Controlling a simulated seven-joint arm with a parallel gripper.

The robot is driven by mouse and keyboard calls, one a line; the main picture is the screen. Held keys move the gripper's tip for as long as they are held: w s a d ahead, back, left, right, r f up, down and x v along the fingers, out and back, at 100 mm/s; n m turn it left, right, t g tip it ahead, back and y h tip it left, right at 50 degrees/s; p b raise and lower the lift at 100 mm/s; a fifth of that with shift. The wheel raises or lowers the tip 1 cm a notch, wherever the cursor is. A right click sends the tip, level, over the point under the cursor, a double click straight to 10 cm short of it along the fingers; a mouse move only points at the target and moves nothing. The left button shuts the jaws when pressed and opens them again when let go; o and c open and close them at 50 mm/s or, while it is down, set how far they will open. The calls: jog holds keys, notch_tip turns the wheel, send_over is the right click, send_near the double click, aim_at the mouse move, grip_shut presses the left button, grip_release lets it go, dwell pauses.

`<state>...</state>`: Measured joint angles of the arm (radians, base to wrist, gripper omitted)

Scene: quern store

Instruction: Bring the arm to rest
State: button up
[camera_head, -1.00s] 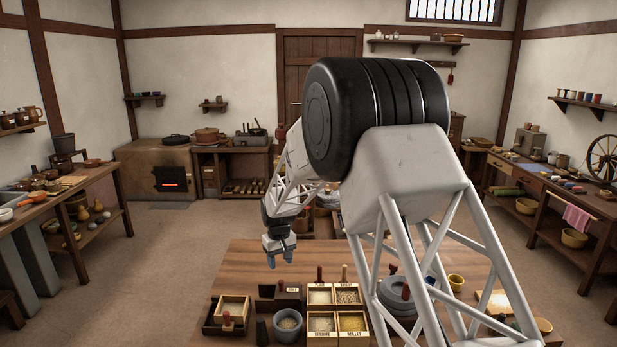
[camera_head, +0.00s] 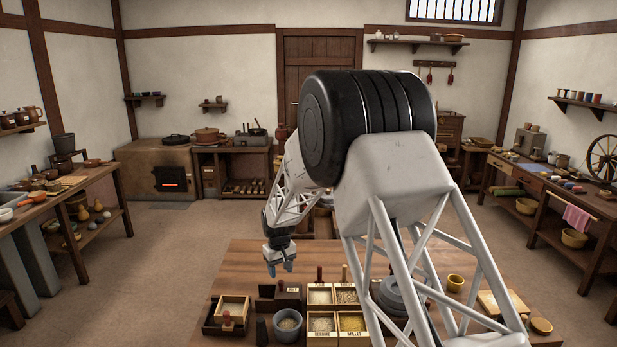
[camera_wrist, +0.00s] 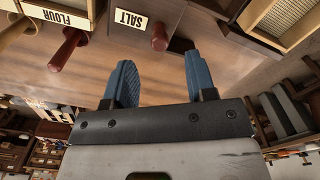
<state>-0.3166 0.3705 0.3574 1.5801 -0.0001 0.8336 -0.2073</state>
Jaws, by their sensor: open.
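My gripper (camera_head: 281,269) hangs fingers-down above the far part of the wooden table (camera_head: 228,268). In the wrist view its two blue fingers (camera_wrist: 158,66) are apart with nothing between them. My arm is bent, its large elbow joint high in the head view. The gripper is beyond a dark box labelled SALT (camera_head: 291,290), which also shows its label in the wrist view (camera_wrist: 131,20). It appears clear of the table and boxes.
Pale grain boxes (camera_head: 322,313), one marked MILLET, stand right of a grey bowl (camera_head: 288,320). My arm partly hides a grey quern (camera_head: 391,297). The table's far left is clear.

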aim_at(285, 290)
jog(key=shift+f, duration=3.2)
jog(key=c, duration=0.8)
jog(key=shift+o, duration=0.3)
jog(key=shift+d, duration=0.65)
jog(key=shift+o, duration=0.6)
jog(key=shift+d, duration=0.1)
jog(key=o, duration=0.6)
